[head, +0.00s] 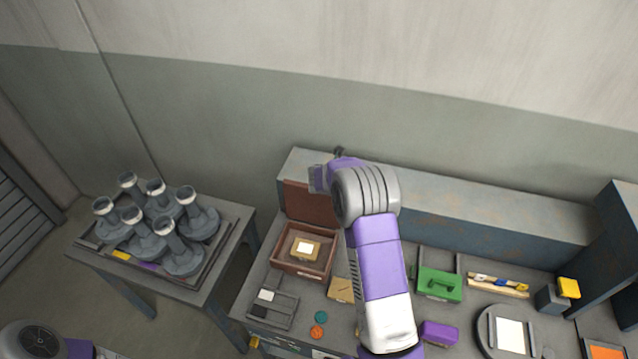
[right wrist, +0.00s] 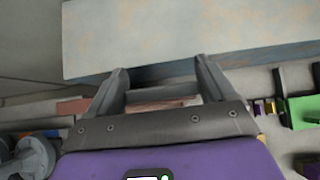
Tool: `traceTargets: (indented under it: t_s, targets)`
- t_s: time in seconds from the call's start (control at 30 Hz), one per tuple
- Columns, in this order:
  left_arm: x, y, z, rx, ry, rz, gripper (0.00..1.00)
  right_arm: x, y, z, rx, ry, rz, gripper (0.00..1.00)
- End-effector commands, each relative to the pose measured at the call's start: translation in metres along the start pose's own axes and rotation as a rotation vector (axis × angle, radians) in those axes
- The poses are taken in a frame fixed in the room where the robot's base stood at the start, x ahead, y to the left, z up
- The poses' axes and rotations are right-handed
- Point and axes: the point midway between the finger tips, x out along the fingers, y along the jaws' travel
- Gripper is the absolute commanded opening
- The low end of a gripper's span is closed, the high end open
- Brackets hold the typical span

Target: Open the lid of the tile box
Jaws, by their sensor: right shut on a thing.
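The tile box (head: 279,262) is a reddish-brown wooden box on the bench. Its lid (head: 308,204) stands raised at the back of the box, so the inside is open to view. Inside lies a tan block with a white top (head: 305,248). My right gripper (head: 318,179) is at the lid's upper edge and is shut on the lid. In the right wrist view brown wood (right wrist: 160,104) shows between the two fingers (right wrist: 160,92). My left gripper is not in view.
A grey-blue raised ledge (head: 480,224) runs along the back of the bench. A green box (head: 440,291), a purple block (head: 439,333) and a grey sectioned tray (head: 272,304) are nearby. A side table (head: 200,283) on the left holds several grey fixtures.

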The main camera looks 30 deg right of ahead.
Motion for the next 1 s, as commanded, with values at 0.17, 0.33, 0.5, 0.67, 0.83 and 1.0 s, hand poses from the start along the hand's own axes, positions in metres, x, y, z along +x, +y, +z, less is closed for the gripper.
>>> traceTargets:
  t_s: [0.17,0.33,0.5,0.67,0.83,1.0]
  targets:
    - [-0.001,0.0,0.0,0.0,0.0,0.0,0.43,0.006,-0.008,-0.002,0.002,0.009,-0.011,0.29]
    - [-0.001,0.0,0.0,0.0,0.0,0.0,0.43,0.007,-0.007,-0.003,0.0,0.01,-0.011,0.28]
    - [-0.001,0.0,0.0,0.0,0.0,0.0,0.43,0.007,-0.007,-0.004,-0.001,0.012,-0.012,0.86]
    - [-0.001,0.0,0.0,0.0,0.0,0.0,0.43,0.006,-0.007,-0.002,0.001,0.009,-0.01,1.0]
    - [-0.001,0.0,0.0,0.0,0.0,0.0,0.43,0.004,-0.006,-0.001,0.002,0.006,-0.008,1.0]
    - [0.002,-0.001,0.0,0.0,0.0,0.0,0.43,-0.012,-0.005,0.0,0.002,0.004,-0.006,1.0]
